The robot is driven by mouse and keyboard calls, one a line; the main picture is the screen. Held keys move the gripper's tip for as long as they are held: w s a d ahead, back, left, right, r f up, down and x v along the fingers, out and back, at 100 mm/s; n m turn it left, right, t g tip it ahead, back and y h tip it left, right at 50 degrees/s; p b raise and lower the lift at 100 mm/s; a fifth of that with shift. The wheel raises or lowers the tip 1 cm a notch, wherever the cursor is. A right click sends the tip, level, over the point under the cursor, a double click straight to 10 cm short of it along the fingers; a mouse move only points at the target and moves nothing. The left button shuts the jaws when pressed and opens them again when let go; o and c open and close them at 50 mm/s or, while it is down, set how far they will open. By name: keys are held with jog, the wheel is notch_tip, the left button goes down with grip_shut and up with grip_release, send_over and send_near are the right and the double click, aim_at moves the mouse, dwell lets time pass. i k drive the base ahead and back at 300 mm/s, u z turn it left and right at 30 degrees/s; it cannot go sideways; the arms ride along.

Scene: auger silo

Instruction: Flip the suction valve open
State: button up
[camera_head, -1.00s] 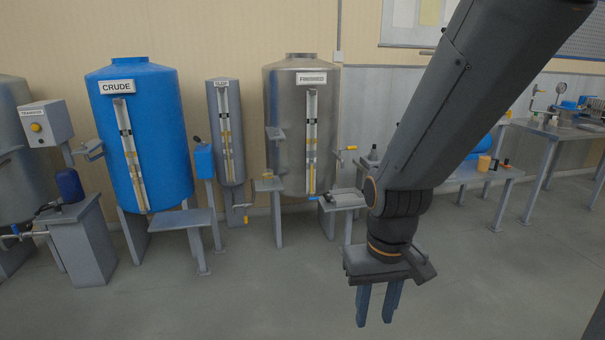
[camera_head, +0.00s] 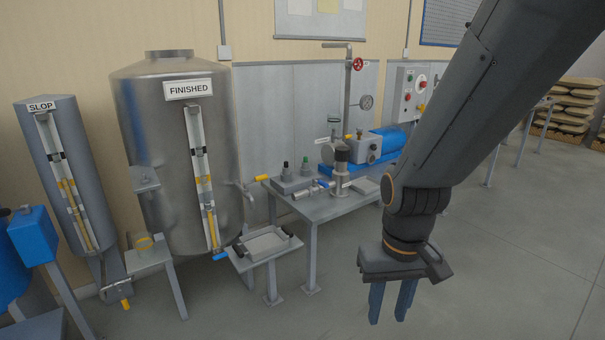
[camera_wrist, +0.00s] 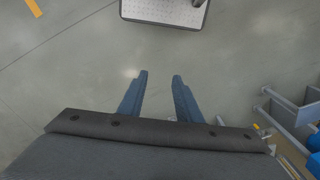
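A small pipe valve with a blue handle (camera_head: 325,183) sits at the left front of the grey pump table (camera_head: 318,207); it seems to be the suction valve, but no label is readable. The handle is too small to tell its setting. A blue pump unit (camera_head: 388,143) stands behind it on the same table. My gripper (camera_head: 390,318) points down over the open floor, in front of and to the right of the table, well apart from the valve. Its two blue fingers are spread with nothing between them, as the wrist view (camera_wrist: 160,78) also shows.
A low stand with a tray (camera_head: 268,244) is in front. The floor at front right is clear.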

aim_at(320, 183)
jog(key=u, duration=0.05)
jog(key=k, duration=0.65)
jog(key=u, duration=0.45)
jog(key=i, duration=1.6)
jog(key=z, duration=0.7)
